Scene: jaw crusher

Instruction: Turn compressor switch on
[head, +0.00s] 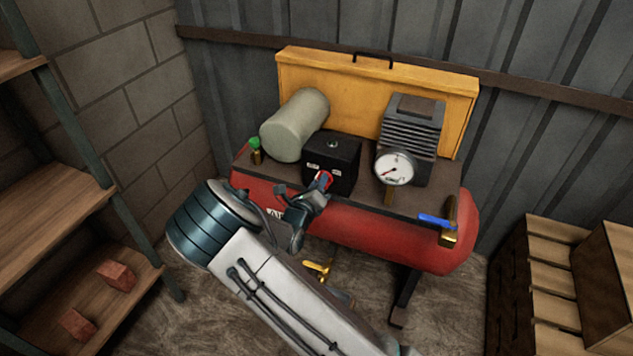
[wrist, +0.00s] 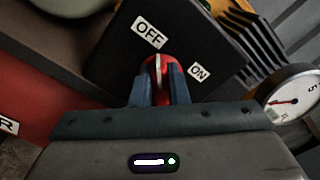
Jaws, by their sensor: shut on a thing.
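The compressor has a red tank (head: 370,229) and a black switch box (head: 345,152) on its top plate. A red rotary switch (wrist: 158,70) with a pale stripe sits on the box face, between an "OFF" label (wrist: 149,33) and an "ON" label (wrist: 198,71). In the wrist view its stripe points nearly straight up, nearer the "OFF" label. My gripper (wrist: 158,88) is shut on the red switch, one finger on each side. In the head view my gripper (head: 322,183) reaches the box face from the lower left and partly hides the switch.
A pressure gauge (head: 394,168) and finned motor (head: 412,125) stand right of the box, a grey-green cylinder (head: 295,124) left. A blue-handled valve (head: 438,221) is at the right end. A shelf with bricks (head: 116,275) stands left, wooden crates (head: 553,285) right.

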